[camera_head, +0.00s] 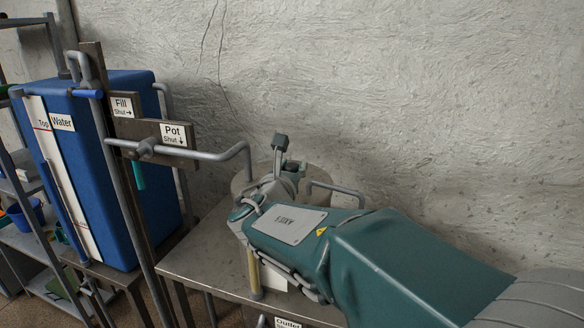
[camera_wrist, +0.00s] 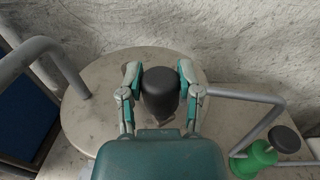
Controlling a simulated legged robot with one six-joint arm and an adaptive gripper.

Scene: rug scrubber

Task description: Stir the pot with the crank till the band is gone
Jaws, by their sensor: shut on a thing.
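The pot's round, stained beige top (camera_wrist: 95,112) fills the middle of the wrist view; in the head view its rim (camera_head: 240,184) shows behind my arm. My gripper (camera_wrist: 160,76) is shut on the crank's dark, rounded knob (camera_wrist: 160,92), with one finger on each side. In the head view my gripper (camera_head: 284,178) is over the pot, and my arm hides most of the pot and crank. A narrow yellowish upright tube (camera_head: 254,272) shows at the pot's front. I cannot make out a band in it.
A grey pipe labelled Pot (camera_head: 205,155) swings over the pot's left side. A blue Water tank (camera_head: 145,170) stands left. A grey bent bar (camera_wrist: 245,97) lies right of the knob, near a green fitting (camera_wrist: 254,158). The metal table (camera_head: 190,265) is bare at front left.

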